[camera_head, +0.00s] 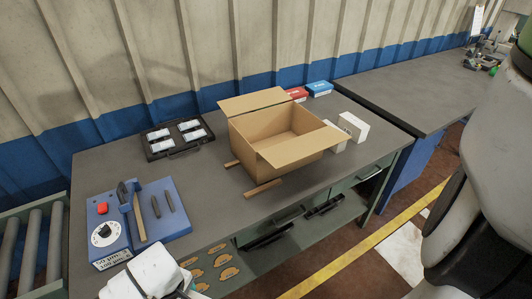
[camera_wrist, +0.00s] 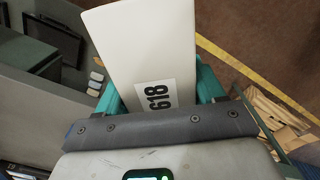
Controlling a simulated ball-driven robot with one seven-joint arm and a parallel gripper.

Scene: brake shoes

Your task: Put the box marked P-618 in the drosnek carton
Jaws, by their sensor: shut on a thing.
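My gripper (camera_wrist: 160,88) is shut on a white box (camera_wrist: 140,40) in the wrist view, with teal fingers on either side. The box's label (camera_wrist: 157,96) reads "618"; its lower part is hidden behind the gripper's grey bar. An open brown carton (camera_head: 252,140) stands on the workbench in the head view, with its flaps spread and its inside looking empty. I see no name on it. A white part of my arm end shows at the bottom of the head view, left of and nearer than the carton; the held box is not clear there.
Two white boxes (camera_head: 353,126) stand right of the carton, partly behind its flap. A black case (camera_head: 178,138) and blue device (camera_head: 140,222) lie left. Wooden strips (camera_head: 263,189) lie by the carton; bare bench lies between.

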